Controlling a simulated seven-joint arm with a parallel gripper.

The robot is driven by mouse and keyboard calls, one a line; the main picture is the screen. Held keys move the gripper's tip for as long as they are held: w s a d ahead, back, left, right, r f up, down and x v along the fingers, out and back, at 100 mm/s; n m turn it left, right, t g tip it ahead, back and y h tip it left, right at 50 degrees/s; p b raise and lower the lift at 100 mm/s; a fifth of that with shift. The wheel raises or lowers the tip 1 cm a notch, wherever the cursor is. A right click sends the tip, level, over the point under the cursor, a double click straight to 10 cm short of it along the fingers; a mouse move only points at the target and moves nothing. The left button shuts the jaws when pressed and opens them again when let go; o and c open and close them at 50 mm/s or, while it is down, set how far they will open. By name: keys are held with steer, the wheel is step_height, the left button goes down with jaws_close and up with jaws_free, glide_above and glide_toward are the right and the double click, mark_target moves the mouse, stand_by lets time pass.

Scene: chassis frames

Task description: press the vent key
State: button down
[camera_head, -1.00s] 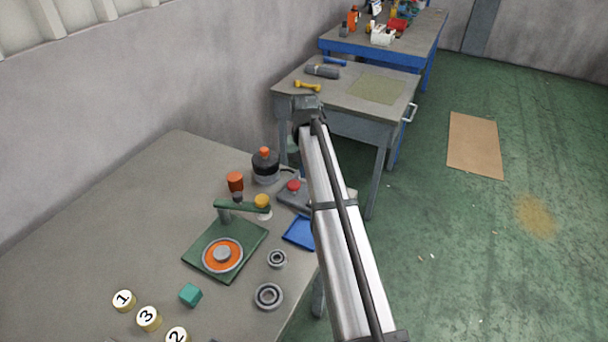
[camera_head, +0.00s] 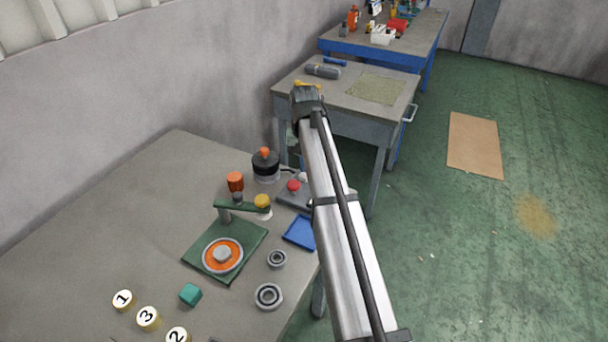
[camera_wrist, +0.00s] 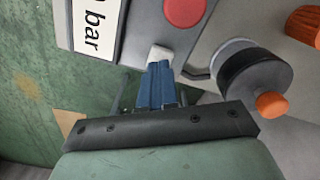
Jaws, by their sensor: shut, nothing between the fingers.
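A grey box (camera_head: 287,199) with a red button (camera_head: 293,187) stands near the right edge of the near bench. In the wrist view the red button (camera_wrist: 185,10) is at the top. A small pale key (camera_wrist: 160,53) sits below it on the box and looks like the vent key; I read no label on it. My gripper (camera_wrist: 158,66) is shut and empty, its blue fingers pointing at this key. The fingertips are right at the key's lower edge; I cannot tell whether they touch. In the head view my arm hides the gripper.
A white "bar" display (camera_wrist: 95,25) lies left of the key. A black cylinder with an orange knob (camera_wrist: 255,80) stands close on the right. A green fixture (camera_head: 235,238), a blue tray (camera_head: 299,233) and bearing rings (camera_head: 268,296) share the bench.

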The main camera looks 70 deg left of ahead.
stand_by(0.3)
steer(key=shift+r, duration=2.5)
